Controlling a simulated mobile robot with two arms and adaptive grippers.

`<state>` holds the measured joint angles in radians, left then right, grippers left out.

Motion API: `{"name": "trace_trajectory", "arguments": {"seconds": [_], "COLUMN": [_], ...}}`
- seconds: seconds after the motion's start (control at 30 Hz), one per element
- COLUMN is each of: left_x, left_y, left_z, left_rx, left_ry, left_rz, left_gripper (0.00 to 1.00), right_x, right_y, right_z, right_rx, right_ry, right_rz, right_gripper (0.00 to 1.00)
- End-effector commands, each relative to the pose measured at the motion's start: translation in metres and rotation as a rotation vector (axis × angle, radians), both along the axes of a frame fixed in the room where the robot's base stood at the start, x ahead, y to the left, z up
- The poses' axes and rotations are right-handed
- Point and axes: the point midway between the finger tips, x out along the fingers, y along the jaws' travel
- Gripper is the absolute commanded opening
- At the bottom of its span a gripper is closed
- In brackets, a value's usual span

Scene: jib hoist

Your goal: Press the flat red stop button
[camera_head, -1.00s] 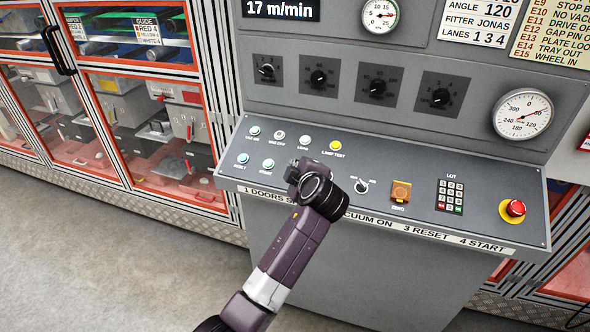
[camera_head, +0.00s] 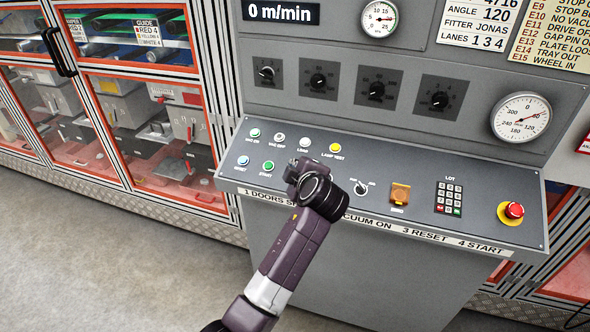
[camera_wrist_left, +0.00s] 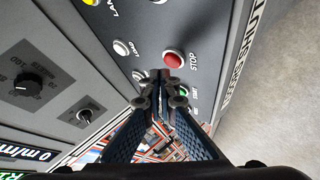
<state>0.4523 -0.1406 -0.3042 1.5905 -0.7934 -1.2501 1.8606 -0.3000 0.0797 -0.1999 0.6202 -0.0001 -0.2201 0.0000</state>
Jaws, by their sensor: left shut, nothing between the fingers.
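The flat red stop button (camera_wrist_left: 174,59), with the word STOP beside it, shows in the left wrist view on the sloped grey panel. In the head view my left gripper hides it. My left gripper (camera_head: 294,172) is shut and empty, low over the panel. In the left wrist view its closed fingertips (camera_wrist_left: 160,76) appear right beside the red button's edge; I cannot tell whether they touch it. The display (camera_head: 281,12) reads 0 m/min. My right gripper is not in view.
Near the gripper are the green start button (camera_head: 268,166), a white button (camera_head: 303,143), the yellow lamp test button (camera_head: 335,147) and a rotary switch (camera_head: 361,188). A red mushroom button (camera_head: 514,210) on a yellow base sits at the panel's right end.

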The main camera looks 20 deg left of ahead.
Motion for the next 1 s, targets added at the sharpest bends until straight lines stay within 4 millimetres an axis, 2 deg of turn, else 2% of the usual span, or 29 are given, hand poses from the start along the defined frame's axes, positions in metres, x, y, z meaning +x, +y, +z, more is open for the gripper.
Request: {"name": "trace_trajectory", "arguments": {"seconds": [0.27, 0.73, 1.0], "left_x": [-0.001, -0.018, -0.021], "left_y": [0.000, 0.001, -0.002], "left_z": [0.005, 0.045, 0.043], "left_rx": [0.000, 0.000, -0.002], "left_ry": [-0.001, 0.000, 0.004], "left_rz": [0.000, 0.000, -0.002], "left_gripper": [0.00, 0.00, 0.00], "right_x": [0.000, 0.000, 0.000], "right_y": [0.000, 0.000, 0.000], "right_z": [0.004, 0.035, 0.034], "right_rx": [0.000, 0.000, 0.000], "right_ry": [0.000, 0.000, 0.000], "right_rz": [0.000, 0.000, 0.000], "right_gripper": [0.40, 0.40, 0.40]}}
